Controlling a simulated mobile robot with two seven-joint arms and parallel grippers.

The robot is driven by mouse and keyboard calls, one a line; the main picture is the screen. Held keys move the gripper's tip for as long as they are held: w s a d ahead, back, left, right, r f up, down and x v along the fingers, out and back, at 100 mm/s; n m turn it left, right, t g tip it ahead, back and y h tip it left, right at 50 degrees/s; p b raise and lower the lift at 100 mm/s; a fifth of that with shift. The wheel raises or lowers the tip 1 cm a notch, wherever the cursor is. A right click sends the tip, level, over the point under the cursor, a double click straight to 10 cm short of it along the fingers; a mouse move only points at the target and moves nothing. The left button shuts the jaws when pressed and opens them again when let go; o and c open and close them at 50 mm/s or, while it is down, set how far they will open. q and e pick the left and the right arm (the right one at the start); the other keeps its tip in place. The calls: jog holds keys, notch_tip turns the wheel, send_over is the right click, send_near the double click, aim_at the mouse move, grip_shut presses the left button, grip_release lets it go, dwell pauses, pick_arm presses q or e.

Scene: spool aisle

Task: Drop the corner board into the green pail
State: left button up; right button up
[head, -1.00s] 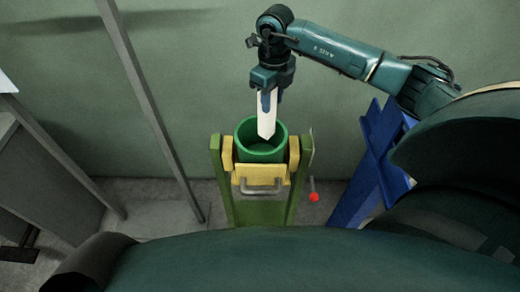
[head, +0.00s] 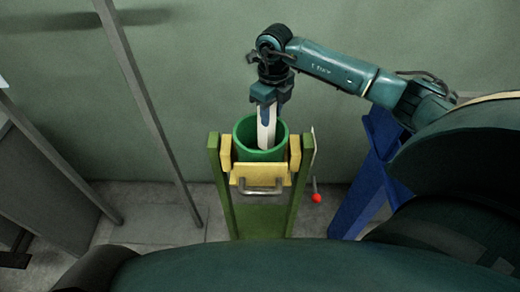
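The green pail (head: 262,156) sits in a yellow and green stand at the middle of the head view, its mouth open upward. My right gripper (head: 266,112) is directly above the pail and points down. It is shut on the white corner board (head: 267,136), which hangs nearly upright. The board's lower part is inside the pail mouth, while its upper part stands above the rim between the fingers. I cannot tell whether the board touches the pail's floor. My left gripper is not in view.
The stand has a yellow front plate with a grey handle (head: 262,190). A red-knobbed lever (head: 317,198) is at its right. A blue stand (head: 364,195) is further right. A grey slanting post (head: 150,110) rises at the left. A green wall is behind.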

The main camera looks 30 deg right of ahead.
jog(key=o, duration=0.5)
notch_tip(320, 180, up, 13)
jog(key=shift+r+b, duration=0.1)
jog(key=shift+b, duration=0.6)
